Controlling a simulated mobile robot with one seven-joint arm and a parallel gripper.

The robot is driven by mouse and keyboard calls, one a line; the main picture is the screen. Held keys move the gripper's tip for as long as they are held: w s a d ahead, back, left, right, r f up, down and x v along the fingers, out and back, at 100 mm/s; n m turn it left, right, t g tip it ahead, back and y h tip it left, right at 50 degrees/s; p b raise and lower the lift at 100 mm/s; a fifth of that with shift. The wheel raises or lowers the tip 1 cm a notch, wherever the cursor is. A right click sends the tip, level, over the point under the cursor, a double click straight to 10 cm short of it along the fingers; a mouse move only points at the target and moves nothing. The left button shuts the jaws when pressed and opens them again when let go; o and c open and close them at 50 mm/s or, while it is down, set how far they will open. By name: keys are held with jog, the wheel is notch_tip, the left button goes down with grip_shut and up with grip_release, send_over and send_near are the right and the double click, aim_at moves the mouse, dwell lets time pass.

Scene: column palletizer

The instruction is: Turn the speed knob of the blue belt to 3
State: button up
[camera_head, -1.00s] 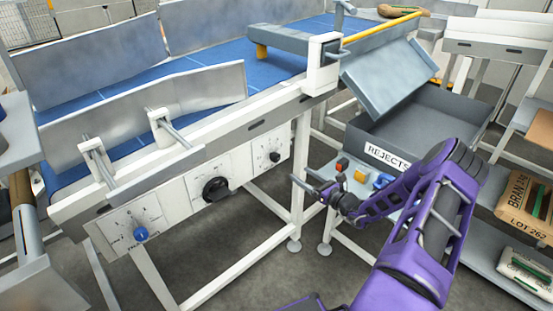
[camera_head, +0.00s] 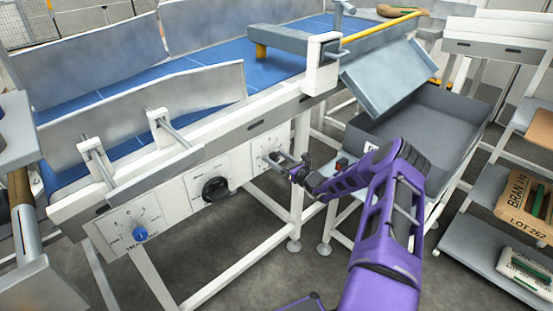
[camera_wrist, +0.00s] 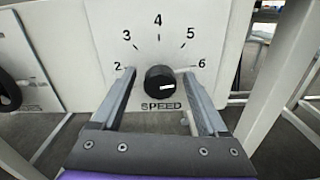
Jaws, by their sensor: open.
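The speed knob (camera_wrist: 160,81) is a round black knob on a white dial plate marked 2 to 6, with "SPEED" printed below, in the wrist view. A short white mark shows on its face; I cannot tell for sure which number it points to. My gripper (camera_wrist: 159,75) is open, with one finger on each side of the knob; no contact is clear. In the head view my gripper (camera_head: 278,157) is at the right-hand dial panel (camera_head: 262,148) on the side of the blue belt (camera_head: 205,62), hiding that knob.
A larger black knob (camera_head: 215,189) and a blue knob (camera_head: 140,234) sit on panels to the left. A grey rejects bin (camera_head: 440,125) stands to the right, behind my arm. White frame legs (camera_head: 300,180) stand below the belt. Shelves with sacks (camera_head: 525,200) are at far right.

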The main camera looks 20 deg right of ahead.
grip_shut()
jog(key=shift+f+n, duration=0.1)
jog(key=shift+n, duration=0.3)
jog(key=n+b, duration=0.2)
jog(key=n, duration=0.2)
jog(key=n+b, duration=0.2)
jog(key=n, duration=0.4)
jog(key=shift+b, duration=0.35)
dwell(0.4)
grip_release()
